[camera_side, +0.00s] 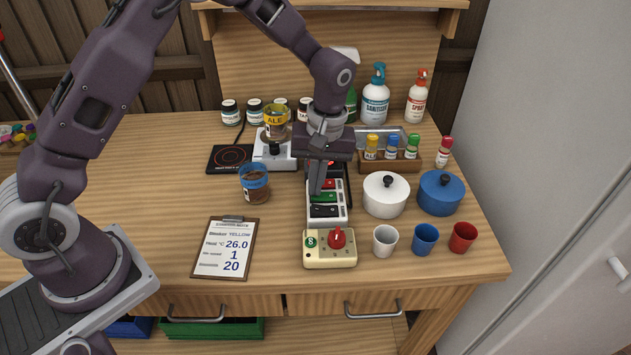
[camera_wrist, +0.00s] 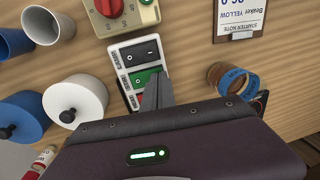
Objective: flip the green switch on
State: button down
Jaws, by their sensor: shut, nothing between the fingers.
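A white switch strip (camera_side: 341,213) lies in the middle of the wooden table, with black, green and red rocker switches in a row. The green switch (camera_side: 327,197) is partly hidden by my fingers; it also shows in the wrist view (camera_wrist: 142,78). A black switch (camera_wrist: 138,54) sits beside it at the near end of the strip. My gripper (camera_side: 315,192) is shut and empty, pointing down at the strip, its fingertips (camera_wrist: 157,80) over or beside the green switch. I cannot tell whether they touch it. Which way the green rocker is tilted is unclear.
A cream box with a red knob (camera_side: 330,250) stands in front of the strip. A white pot (camera_side: 386,197) and blue pot (camera_side: 439,193) stand right, a blue-banded jar (camera_side: 255,185) left. A clipboard (camera_side: 225,250) lies front left. Cups (camera_side: 425,238) stand front right.

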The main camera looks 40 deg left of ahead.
jog(key=shift+a+f, duration=0.1)
jog(key=shift+f, duration=0.15)
dwell(0.4)
jog(key=shift+w+d+r, duration=0.3)
jog(key=shift+w+d, duration=0.2)
jog(key=shift+d, duration=0.05)
notch_tip(320, 180, up, 14)
jog(key=s+a, duration=0.1)
jog(key=shift+s, duration=0.15)
jog(key=shift+a, duration=0.1)
